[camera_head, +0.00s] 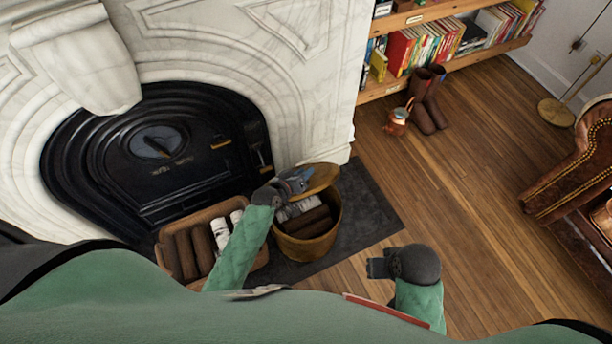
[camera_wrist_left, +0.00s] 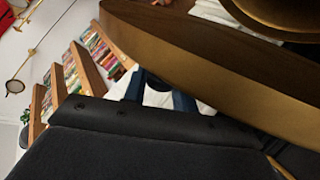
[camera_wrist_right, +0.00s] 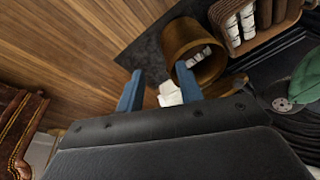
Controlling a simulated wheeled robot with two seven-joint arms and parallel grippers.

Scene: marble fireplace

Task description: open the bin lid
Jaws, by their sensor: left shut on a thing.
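The round bin (camera_head: 325,240) stands on the dark hearth slab, with dark and pale logs (camera_head: 305,218) showing inside its open mouth. Its wooden lid (camera_head: 320,178) is raised and tilted at the bin's far side, so much of the mouth is uncovered. My left gripper (camera_head: 296,182) is shut on the lid at its left side. In the left wrist view the lid (camera_wrist_left: 215,62) fills the upper right, close to the blue fingers, and hides part of them. My right gripper (camera_head: 378,268) is right of the bin, empty; the right wrist view shows its blue fingers (camera_wrist_right: 160,90) apart.
A basket of logs (camera_head: 262,258) stands left of the bin, by the black fireplace (camera_head: 150,155). Boots (camera_head: 430,105) and a small copper pot (camera_head: 397,122) stand near the bookshelf (camera_head: 450,60). A leather armchair (camera_head: 575,180) is at right. The wooden floor between is clear.

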